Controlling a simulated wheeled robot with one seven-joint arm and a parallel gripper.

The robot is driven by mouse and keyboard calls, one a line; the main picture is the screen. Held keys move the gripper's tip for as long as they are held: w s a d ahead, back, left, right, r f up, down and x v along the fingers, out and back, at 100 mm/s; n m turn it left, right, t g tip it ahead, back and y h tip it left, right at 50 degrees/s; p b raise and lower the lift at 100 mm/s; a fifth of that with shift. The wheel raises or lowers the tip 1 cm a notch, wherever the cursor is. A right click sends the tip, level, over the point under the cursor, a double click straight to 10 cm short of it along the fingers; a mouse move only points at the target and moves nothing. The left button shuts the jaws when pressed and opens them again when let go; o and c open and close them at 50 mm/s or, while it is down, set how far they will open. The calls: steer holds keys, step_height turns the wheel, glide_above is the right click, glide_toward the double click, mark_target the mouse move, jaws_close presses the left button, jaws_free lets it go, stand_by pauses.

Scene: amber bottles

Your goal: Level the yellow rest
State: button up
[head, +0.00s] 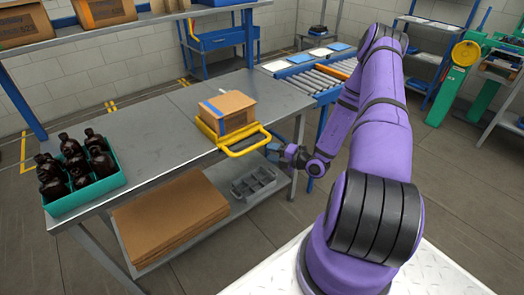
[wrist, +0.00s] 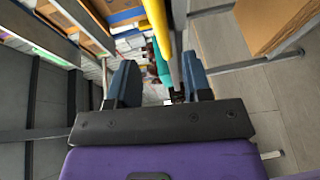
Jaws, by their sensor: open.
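The yellow rest (head: 207,131) sits at the front right edge of the grey workbench, with its looped handle (head: 246,151) sticking out past the edge. It bears a cardboard box (head: 238,118) with a blue strip; rest and box look somewhat tilted, though the amount is hard to tell. My gripper (head: 274,151) is open just right of the handle's outer end, beyond the bench edge. In the wrist view, a yellow bar of the handle (wrist: 157,22) runs toward the space between the open fingers of my gripper (wrist: 160,78). Whether they touch it I cannot tell.
A teal crate (head: 93,198) of dark bottles (head: 74,160) stands at the bench's left end. The bench middle (head: 150,125) is clear. Flat cardboard (head: 170,215) and a grey divided tray (head: 254,184) lie on the lower shelf. A roller conveyor (head: 316,75) stands behind.

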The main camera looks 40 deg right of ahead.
steer(key=shift+v, duration=1.05)
steer(key=s+a+r+n+g+y, duration=0.2)
steer(key=a+r+n+g, duration=0.55)
steer(key=r+n, duration=0.65)
steer(key=s+a+r+n+g+y, duration=0.2)
steer(key=a+r+n+g, duration=0.4)
steer(key=a+r+n, duration=0.5)
steer(key=s+a+r+n+t+h, duration=0.1)
steer(key=s+r+n+t+h, duration=0.2)
steer(key=s+r+n+h, duration=0.8)
steer(key=shift+s+r+n, duration=4.3)
steer(key=shift+r+n, duration=0.85)
steer(key=shift+n, duration=1.65)
steer(key=shift+a, duration=0.15)
